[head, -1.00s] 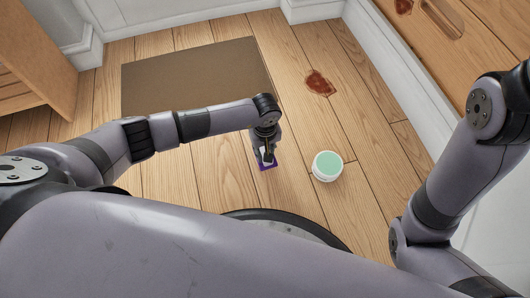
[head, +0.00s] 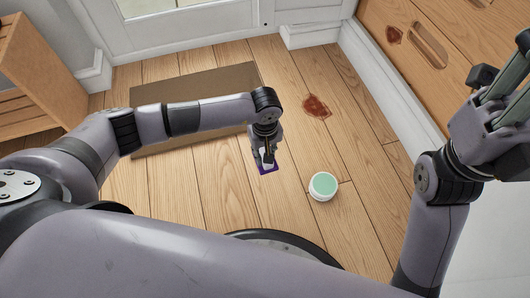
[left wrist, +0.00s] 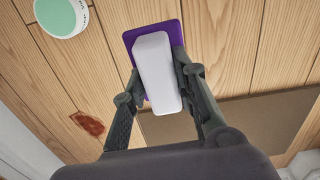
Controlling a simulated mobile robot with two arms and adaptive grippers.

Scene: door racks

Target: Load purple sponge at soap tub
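The purple sponge (head: 267,170) has a white block-shaped handle on top. My left gripper (head: 265,158) is shut on this handle, with the sponge below the fingertips. In the left wrist view the fingers (left wrist: 158,88) lie on either side of the white handle (left wrist: 157,70), and the purple pad (left wrist: 132,40) shows past its edges. The soap tub (head: 323,186), round and white with pale green soap, stands on the floor right of the sponge, apart from it. It also shows in the left wrist view (left wrist: 60,14). My right gripper (head: 502,100) is raised at the right edge, partly cut off.
A red-brown stain (head: 316,106) marks the wooden floor beyond the tub. Another stain (head: 394,35) is on the wooden drawer front (head: 455,75) at right. A brown mat (head: 195,88) lies behind my left arm. A wooden shelf (head: 35,75) stands at left. Floor around the tub is clear.

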